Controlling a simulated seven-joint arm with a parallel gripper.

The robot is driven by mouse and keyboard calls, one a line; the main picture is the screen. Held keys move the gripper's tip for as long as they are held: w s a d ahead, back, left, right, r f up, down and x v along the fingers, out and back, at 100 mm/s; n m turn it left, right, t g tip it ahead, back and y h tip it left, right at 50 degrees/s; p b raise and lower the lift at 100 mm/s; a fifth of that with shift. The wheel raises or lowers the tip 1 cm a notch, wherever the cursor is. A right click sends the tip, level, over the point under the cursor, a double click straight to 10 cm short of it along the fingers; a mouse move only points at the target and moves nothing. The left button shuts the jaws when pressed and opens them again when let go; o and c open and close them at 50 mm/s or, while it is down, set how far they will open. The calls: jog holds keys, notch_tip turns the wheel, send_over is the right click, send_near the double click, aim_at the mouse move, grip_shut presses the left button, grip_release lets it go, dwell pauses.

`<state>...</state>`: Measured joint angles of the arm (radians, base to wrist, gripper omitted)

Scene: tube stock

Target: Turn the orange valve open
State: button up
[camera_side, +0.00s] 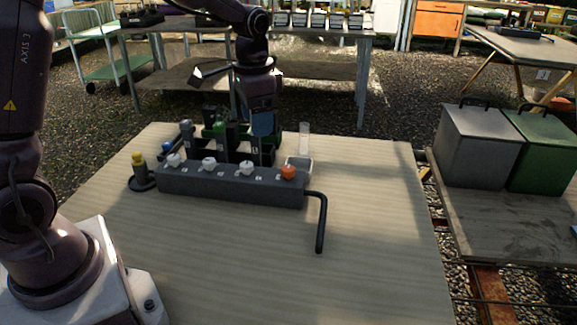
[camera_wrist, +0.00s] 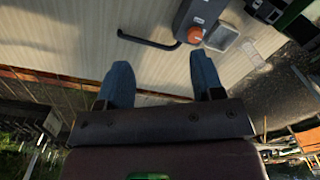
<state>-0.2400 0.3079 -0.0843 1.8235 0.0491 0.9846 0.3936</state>
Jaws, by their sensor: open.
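The orange valve (camera_side: 289,172) is a round knob at the right end of the dark grey manifold block (camera_side: 225,186). In the wrist view the orange valve (camera_wrist: 195,34) shows beyond the right fingertip, with a clear gap. My gripper (camera_side: 262,132) hangs with its blue fingers behind the block in the side view, up and left of the valve. In the wrist view my gripper (camera_wrist: 158,60) is open, its fingers wide apart with only bare table between them. How high the fingertips are above the table I cannot tell.
Several white knobs (camera_side: 209,164) line the block left of the valve. A bent black pipe (camera_side: 321,225) leaves its right end. Dark green and black holders (camera_side: 215,128), a clear tube (camera_side: 304,138) and a small clear tray (camera_side: 299,163) stand behind. The front and right of the table are clear.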

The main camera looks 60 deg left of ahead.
aim_at(288, 168)
jog(key=w+a+f+m, duration=0.2)
jog(key=w+f+m, duration=0.1)
jog(key=w+m, duration=0.15)
jog(key=w+a+f+m, duration=0.2)
jog(key=w+a+m, duration=0.15)
jog(key=w, duration=0.25)
jog(key=f, duration=0.8)
jog(key=d+f, duration=0.1)
jog(key=f, duration=0.4)
jog(key=shift+r, duration=0.1)
jog(key=c, duration=0.9)
